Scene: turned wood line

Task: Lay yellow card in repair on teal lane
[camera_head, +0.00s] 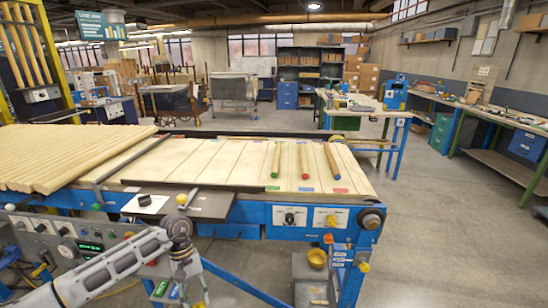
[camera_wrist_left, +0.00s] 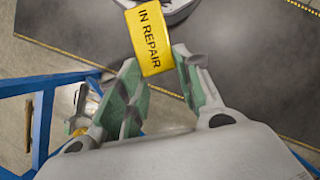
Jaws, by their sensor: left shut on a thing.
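The yellow card (camera_wrist_left: 151,38) reads IN REPAIR and is held between my left gripper's green-padded fingertips (camera_wrist_left: 157,64) in the left wrist view. A blue marker (camera_head: 305,190) and a red marker (camera_head: 340,191) front the neighbouring lanes. My right gripper is in neither view.
Many long pale dowels (camera_head: 65,155) cover the bed's left part. A dark plate (camera_head: 218,205) lies along the front edge. A control box (camera_head: 80,245) stands at front left.

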